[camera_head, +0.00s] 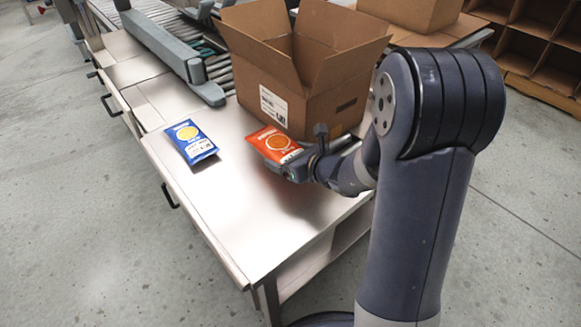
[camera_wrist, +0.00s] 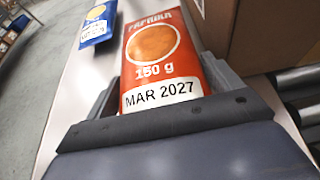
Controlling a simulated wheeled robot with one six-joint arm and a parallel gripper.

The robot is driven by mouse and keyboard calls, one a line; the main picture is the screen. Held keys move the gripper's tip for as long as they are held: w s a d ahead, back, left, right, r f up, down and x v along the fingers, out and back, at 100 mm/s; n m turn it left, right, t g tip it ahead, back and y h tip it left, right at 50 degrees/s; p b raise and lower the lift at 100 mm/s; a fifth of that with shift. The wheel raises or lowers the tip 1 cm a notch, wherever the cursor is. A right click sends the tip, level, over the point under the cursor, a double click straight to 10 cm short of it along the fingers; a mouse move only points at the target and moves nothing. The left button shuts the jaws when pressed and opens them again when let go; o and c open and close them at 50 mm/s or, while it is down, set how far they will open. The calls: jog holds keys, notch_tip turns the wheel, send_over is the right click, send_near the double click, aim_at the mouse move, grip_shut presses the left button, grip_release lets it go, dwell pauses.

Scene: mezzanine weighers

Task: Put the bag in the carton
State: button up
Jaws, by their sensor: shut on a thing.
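An orange-red bag (camera_head: 272,143) labelled paprika is held by my gripper (camera_head: 294,166) in front of the carton. In the wrist view the bag (camera_wrist: 158,58) lies between the two grey fingers, with "150 g" and "MAR 2027" showing. My gripper is shut on it. I cannot tell whether the bag still touches the table. The open brown cardboard carton (camera_head: 318,109) stands on the table behind the bag, its flaps spread upward. Its inside bottom is hidden. In the wrist view a carton wall (camera_wrist: 262,32) shows at upper right.
A blue bag (camera_head: 191,141) lies on the metal table (camera_head: 205,192) left of the held bag. It also shows in the wrist view (camera_wrist: 97,24). A roller conveyor (camera_head: 220,72) with a grey rail runs behind. Another box (camera_head: 412,12) stands at the back right. The table's front is clear.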

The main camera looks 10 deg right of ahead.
jog(key=shift+d+f+b, duration=0.15)
jog(key=shift+f+b, duration=0.2)
jog(key=shift+f, duration=0.65)
jog(key=shift+d+f+b, duration=0.1)
jog(key=shift+f+b, duration=0.25)
jog(key=shift+f, duration=0.6)
jog(key=shift+f, duration=0.1)
jog(key=shift+f+b, duration=0.15)
jog(key=shift+b, duration=0.15)
jog(key=o, duration=0.9)
